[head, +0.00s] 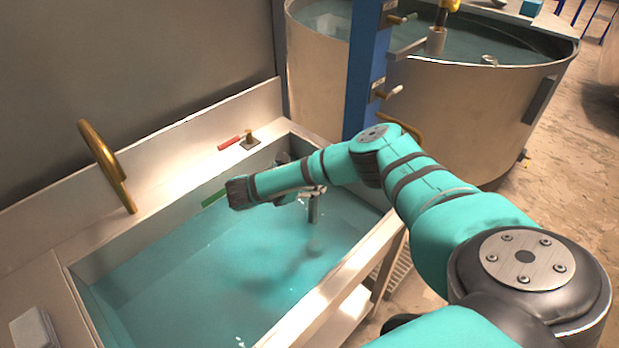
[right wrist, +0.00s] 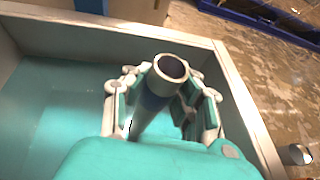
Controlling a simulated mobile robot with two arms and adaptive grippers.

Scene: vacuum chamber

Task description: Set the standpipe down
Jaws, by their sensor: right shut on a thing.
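The standpipe is a grey, hollow, open-topped tube (right wrist: 168,70). In the right wrist view it stands between the two fingers of my right gripper (right wrist: 162,102), which is shut on it. In the head view the pipe (head: 314,208) hangs roughly upright below my right gripper (head: 313,190), inside a sink basin (head: 185,232) of teal water. Its lower part reaches down toward or into the water; I cannot tell whether its foot touches the bottom. My arm hides part of the gripper. My left gripper is out of view.
A brass spout (head: 106,165) curves over the sink's back left. A red-handled part (head: 234,142) lies on the back ledge. A blue post (head: 366,75) and a big round tank (head: 460,110) stand behind. Open water lies left of the pipe.

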